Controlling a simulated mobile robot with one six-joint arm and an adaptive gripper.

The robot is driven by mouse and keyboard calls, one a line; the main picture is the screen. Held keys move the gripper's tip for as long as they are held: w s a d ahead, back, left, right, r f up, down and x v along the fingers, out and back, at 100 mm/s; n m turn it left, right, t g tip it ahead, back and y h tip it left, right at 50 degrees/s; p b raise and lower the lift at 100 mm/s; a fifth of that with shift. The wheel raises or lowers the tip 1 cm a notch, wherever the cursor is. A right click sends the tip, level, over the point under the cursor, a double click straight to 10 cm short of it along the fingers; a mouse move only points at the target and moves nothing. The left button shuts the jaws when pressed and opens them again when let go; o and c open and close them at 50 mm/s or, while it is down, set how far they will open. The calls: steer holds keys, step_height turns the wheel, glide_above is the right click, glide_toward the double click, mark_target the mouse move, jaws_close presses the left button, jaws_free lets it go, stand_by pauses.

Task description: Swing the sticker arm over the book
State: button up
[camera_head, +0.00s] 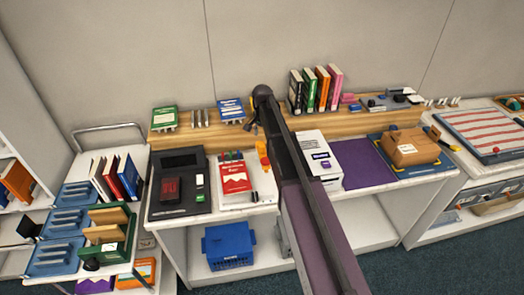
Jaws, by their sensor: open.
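A red book (235,178) with a white pattern on its cover lies on the counter left of my arm. Just right of it stands a small orange part (263,155) on a white base (262,182); it looks like the sticker arm, but its shape is too small to be sure. It sits beside the book, not over it. My arm crosses the middle of the view and hides part of the counter to its right. My gripper (254,129) shows only in part, as small dark pieces below the arm's far end. It is open, apart from the book.
A black device (180,207) with a dark red block stands left of the book. White-covered books (318,160), a purple mat (362,163) and a cardboard box (410,147) lie to the right. Upright books (316,90) stand on the wooden ledge (182,137) behind. A blue basket (229,246) is below.

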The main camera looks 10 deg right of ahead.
mark_target(263, 146)
steer(key=shift+f+b, duration=2.85)
steer(key=shift+f, duration=0.3)
steer(key=shift+c, duration=0.2)
jaws_close()
steer(key=shift+a, duration=0.15)
steer(key=shift+d, duration=0.25)
